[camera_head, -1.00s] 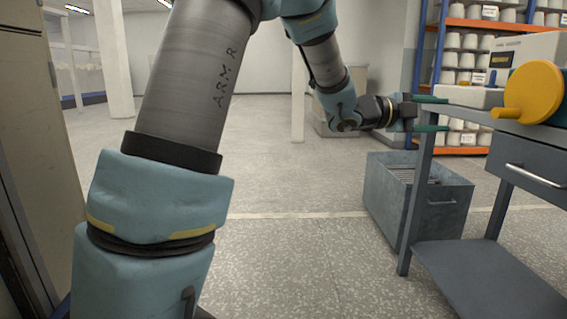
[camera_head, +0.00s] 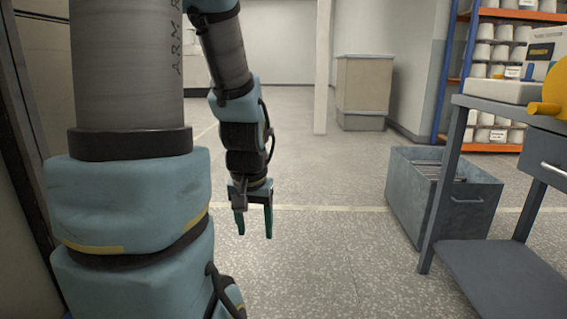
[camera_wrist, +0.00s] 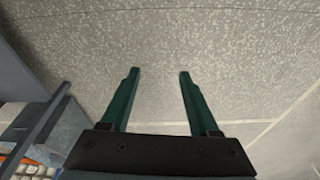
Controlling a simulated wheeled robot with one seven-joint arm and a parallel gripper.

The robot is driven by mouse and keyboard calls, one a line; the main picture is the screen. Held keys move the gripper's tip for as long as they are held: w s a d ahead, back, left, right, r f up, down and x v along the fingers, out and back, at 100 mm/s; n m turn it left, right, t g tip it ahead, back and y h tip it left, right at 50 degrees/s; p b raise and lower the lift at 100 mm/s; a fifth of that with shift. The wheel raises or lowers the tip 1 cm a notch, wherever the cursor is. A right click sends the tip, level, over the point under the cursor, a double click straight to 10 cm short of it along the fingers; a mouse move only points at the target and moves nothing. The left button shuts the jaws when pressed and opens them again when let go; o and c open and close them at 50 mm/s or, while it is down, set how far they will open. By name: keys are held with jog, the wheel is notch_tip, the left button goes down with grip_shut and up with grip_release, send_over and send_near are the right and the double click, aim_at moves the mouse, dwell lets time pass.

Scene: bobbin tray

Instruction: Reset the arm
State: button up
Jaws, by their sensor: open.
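My gripper (camera_head: 254,222) hangs down in the head view, left of the picture's middle, over bare speckled floor. Its two green fingers are apart with nothing between them. In the wrist view my gripper (camera_wrist: 157,82) also shows both fingers spread, with only floor between and beyond them. My arm is folded downward, clear of the workbench (camera_head: 500,120) on the right.
A grey metal bin (camera_head: 425,205) stands on the floor beside the workbench. A beige cabinet (camera_head: 364,92) stands at the back by a white post (camera_head: 323,70). Shelves of white cones (camera_head: 485,55) are at the back right. The middle floor is open.

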jog(key=w+p+v, duration=0.2)
jog(key=p+v, duration=1.6)
jog(key=p, duration=0.1)
jog(key=w+r+p+v, duration=0.1)
jog(key=w+p+v, duration=0.2)
jog(key=p+v, duration=1.6)
jog(key=shift+w+r+n+g, duration=0.25)
jog(key=shift+w+n+g, duration=0.05)
jog(key=shift+n+g, duration=0.1)
